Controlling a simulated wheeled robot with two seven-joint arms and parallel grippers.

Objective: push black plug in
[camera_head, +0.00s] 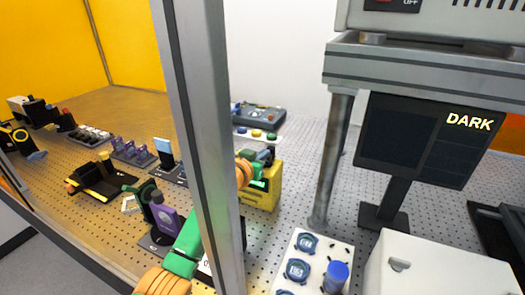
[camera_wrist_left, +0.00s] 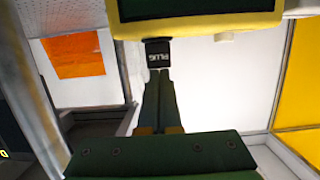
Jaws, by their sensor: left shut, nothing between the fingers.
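The black plug (camera_wrist_left: 159,52), marked PLUG, sits at the edge of a yellow box (camera_wrist_left: 200,25) in the left wrist view. My left gripper (camera_wrist_left: 164,72) is shut and empty, with its fingertips right at the plug; I cannot tell whether they touch it. In the head view the yellow box (camera_head: 262,197) stands on the perforated table behind a grey post. My left arm reaches up to it, partly hidden by that post. The plug cannot be made out there. My right gripper is not in view.
A grey frame post (camera_head: 205,130) crosses in front of my left arm. A thinner metal leg (camera_head: 332,160) stands to the right of the box. A black display (camera_head: 425,140) reads DARK. A white board with blue knobs (camera_head: 297,270) and a white box (camera_head: 440,270) are at the front right.

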